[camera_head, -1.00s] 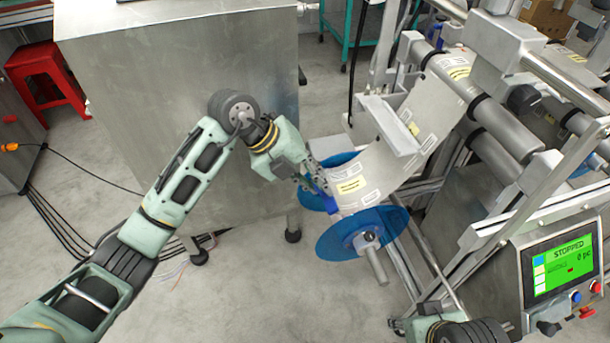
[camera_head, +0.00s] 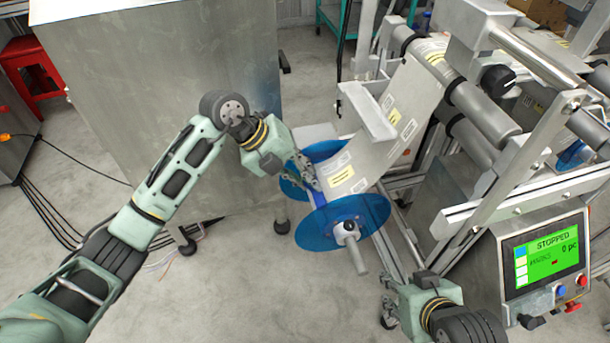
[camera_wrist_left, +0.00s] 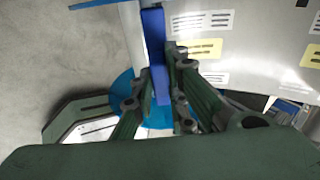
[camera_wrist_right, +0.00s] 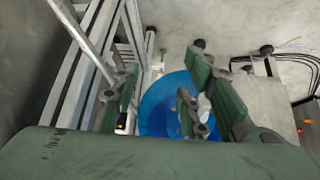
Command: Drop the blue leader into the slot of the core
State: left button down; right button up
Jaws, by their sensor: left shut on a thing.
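The blue leader (camera_wrist_left: 156,60) is a narrow strip at the end of the printed label web (camera_head: 373,145). My left gripper (camera_head: 312,180) is shut on it between the two blue reel flanges, and it also shows in the left wrist view (camera_wrist_left: 160,85). The pale core (camera_wrist_left: 135,35) lies right beside the leader in that view; its slot cannot be made out. The near flange (camera_head: 345,215) and its spindle (camera_head: 350,242) face me. My right gripper (camera_head: 388,312) is low at the front right, open and empty, with a blue flange beyond its fingers in the right wrist view (camera_wrist_right: 165,110).
The machine frame with rollers (camera_head: 485,108) and a control panel (camera_head: 545,262) reading STOPPED stand on the right. A large metal cabinet (camera_head: 150,85) stands behind my left arm. A red stool (camera_head: 35,70) is at the far left. Floor at the front is clear.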

pick_arm(q)
jog(key=shift+d+f, duration=0.1)
pick_arm(e)
jog(key=shift+w, duration=0.1)
pick_arm(q)
jog(key=shift+f, duration=0.1)
jog(key=shift+b+x, duration=0.5)
jog(key=shift+x, duration=0.5)
jog(key=shift+w+d+f, duration=0.1)
jog(key=shift+d+f, duration=0.3)
jog(key=shift+f, duration=0.1)
jog(key=shift+d+f+b, duration=0.1)
jog(key=shift+f+b, duration=0.05)
jog(key=shift+b, duration=0.15)
pick_arm(e)
jog(key=w+a+r+t+y, duration=0.1)
jog(key=w+a+r+t, duration=0.1)
jog(key=w+r+t, duration=0.2)
jog(key=shift+w+a+r, duration=0.3)
jog(key=shift+w+r, duration=0.2)
jog(key=shift+w, duration=0.55)
pick_arm(q)
jog(key=c, duration=1.7)
grip_release()
jog(key=shift+o, duration=0.2)
pick_arm(e)
jog(key=shift+d, duration=0.1)
